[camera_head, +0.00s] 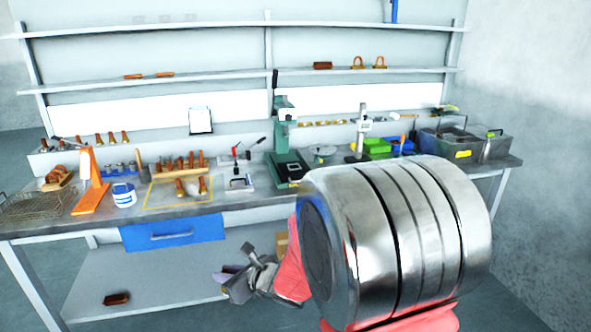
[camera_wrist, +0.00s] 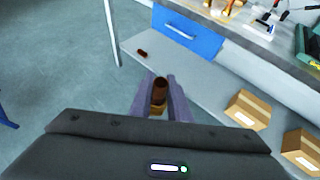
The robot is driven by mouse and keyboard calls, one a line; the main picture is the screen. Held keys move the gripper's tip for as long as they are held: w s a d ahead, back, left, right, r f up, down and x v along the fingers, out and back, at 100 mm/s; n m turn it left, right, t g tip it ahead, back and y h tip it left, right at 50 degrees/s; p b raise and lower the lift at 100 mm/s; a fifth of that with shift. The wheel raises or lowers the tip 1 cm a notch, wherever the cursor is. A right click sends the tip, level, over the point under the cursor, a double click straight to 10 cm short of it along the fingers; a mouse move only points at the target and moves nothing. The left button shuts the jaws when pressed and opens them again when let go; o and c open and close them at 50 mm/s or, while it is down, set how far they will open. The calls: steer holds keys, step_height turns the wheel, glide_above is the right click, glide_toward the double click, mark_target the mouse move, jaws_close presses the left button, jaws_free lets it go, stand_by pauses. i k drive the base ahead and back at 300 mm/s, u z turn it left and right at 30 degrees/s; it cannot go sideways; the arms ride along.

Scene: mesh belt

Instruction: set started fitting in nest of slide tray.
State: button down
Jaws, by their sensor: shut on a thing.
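My gripper (camera_head: 236,286) hangs low in front of the bench, below the worktop. In the wrist view its two grey fingers (camera_wrist: 159,100) are shut on a fitting (camera_wrist: 160,86) with a brown upper part and a brass-coloured lower part. The fitting does not show clearly in the head view. A small pale frame with dark edges (camera_head: 240,183) lies near the worktop's front edge, left of a green press (camera_head: 287,150). It may be the slide tray; its nest is too small to make out.
A blue drawer (camera_head: 172,233) hangs under the worktop. A white-and-blue tub (camera_head: 124,195) and an orange stand (camera_head: 90,185) are at left. Boxes (camera_wrist: 248,109) sit on the lower shelf. Open floor lies left.

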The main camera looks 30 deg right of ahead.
mark_target(294, 167)
steer(key=u, duration=0.3)
steer(key=i, duration=0.9)
steer(key=z, duration=0.15)
